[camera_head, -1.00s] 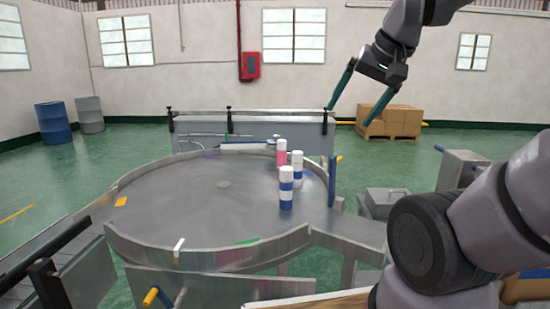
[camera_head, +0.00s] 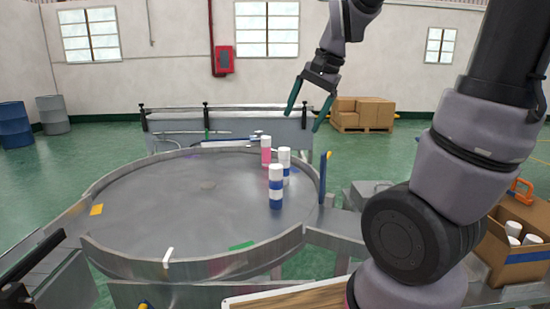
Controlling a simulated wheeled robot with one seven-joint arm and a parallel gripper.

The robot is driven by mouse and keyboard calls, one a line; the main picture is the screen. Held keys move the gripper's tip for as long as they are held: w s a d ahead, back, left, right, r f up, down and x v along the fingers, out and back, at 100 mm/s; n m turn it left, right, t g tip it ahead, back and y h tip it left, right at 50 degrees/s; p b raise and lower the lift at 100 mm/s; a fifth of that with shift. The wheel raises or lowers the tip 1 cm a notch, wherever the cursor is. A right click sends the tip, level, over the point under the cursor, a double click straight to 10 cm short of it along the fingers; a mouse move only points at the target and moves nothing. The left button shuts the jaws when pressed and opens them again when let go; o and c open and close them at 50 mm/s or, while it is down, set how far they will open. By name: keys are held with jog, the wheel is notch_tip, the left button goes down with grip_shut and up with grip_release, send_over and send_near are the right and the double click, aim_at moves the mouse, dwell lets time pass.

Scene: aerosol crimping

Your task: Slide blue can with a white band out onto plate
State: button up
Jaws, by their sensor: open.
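A blue can with a white band and white cap (camera_head: 276,187) stands upright near the right side of the round metal table (camera_head: 170,205). A similar blue and white can (camera_head: 285,160) stands just behind it, partly hidden. A pink can with a white cap (camera_head: 266,150) stands farther back. My gripper (camera_head: 304,118) is open and empty, pointing down, above and to the right of the cans. A flat metal surface (camera_head: 335,240) adjoins the table's right front rim; I cannot tell whether it is the plate.
A raised metal rim surrounds the round table. A blue upright piece (camera_head: 323,178) stands at its right edge. Orange (camera_head: 96,209), white and green markers lie near the rim. A cardboard box with white-capped items (camera_head: 515,245) is at the right.

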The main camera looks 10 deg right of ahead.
jog(key=w+a+f+m+g+h, duration=0.1)
jog(key=w+a+f+m+g, duration=0.15)
jog(key=w+f, duration=0.45)
jog(key=m+h, duration=0.2)
jog(key=m, duration=0.1)
send_near(276, 188)
jog(key=w, duration=0.1)
jog(key=w+g, duration=0.1)
jog(key=w, duration=0.1)
jog(key=shift+f, duration=0.25)
jog(key=shift+f, duration=0.1)
notch_tip(276, 188, down, 11)
jog(key=shift+r, duration=0.2)
